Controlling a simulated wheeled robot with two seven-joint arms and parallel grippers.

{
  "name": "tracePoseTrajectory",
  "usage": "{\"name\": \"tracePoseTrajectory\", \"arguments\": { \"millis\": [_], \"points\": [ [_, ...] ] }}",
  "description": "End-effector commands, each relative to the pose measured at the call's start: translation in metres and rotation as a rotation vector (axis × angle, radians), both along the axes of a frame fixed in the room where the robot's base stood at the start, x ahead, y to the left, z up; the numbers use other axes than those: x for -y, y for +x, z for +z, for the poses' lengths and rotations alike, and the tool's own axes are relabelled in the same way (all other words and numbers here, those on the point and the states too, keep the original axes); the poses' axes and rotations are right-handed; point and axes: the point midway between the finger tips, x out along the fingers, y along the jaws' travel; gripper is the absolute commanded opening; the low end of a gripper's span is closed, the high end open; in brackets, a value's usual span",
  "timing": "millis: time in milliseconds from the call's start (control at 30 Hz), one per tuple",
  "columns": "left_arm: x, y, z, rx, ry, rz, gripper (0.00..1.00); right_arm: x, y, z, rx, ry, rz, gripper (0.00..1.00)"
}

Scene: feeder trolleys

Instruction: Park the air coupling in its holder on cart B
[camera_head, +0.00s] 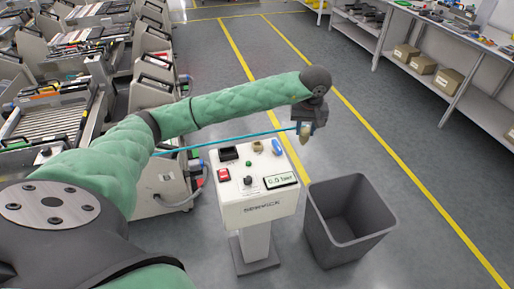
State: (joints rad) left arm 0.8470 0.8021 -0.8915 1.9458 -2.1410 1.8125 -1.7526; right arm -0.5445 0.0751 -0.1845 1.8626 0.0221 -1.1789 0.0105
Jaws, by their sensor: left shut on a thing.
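My left gripper (307,126) is shut on the air coupling (304,138), a small pale fitting that hangs below the dark gripper body. A blue hose (230,140) runs from the coupling leftwards, nearly straight, and passes behind my green left arm. The coupling is in the air near the right upper edge of the service post. The feeder carts (95,75) stand at the left. I cannot tell which one is cart B, and I cannot make out the holder. My right gripper is not in view.
A white service post (262,212) with buttons, a knob and a small screen stands in the middle. A grey open bin (378,240) stands right of it. Shelving with cardboard boxes (421,64) lines the right. The floor between yellow lines is clear.

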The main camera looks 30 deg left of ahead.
Motion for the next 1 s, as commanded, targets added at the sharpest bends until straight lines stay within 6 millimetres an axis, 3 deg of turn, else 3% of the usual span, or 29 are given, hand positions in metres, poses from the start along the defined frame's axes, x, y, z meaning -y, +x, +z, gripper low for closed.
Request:
{"name": "tracePoseTrajectory", "arguments": {
  "millis": [433,1000],
  "points": [
    [-0.040,0.015,0.008,0.002,-0.004,0.712,0.00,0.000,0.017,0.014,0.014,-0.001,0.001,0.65],
    [-0.064,0.002,0.004,-0.002,-0.002,1.550,0.00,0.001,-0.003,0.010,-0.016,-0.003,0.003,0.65]
  ]
}}
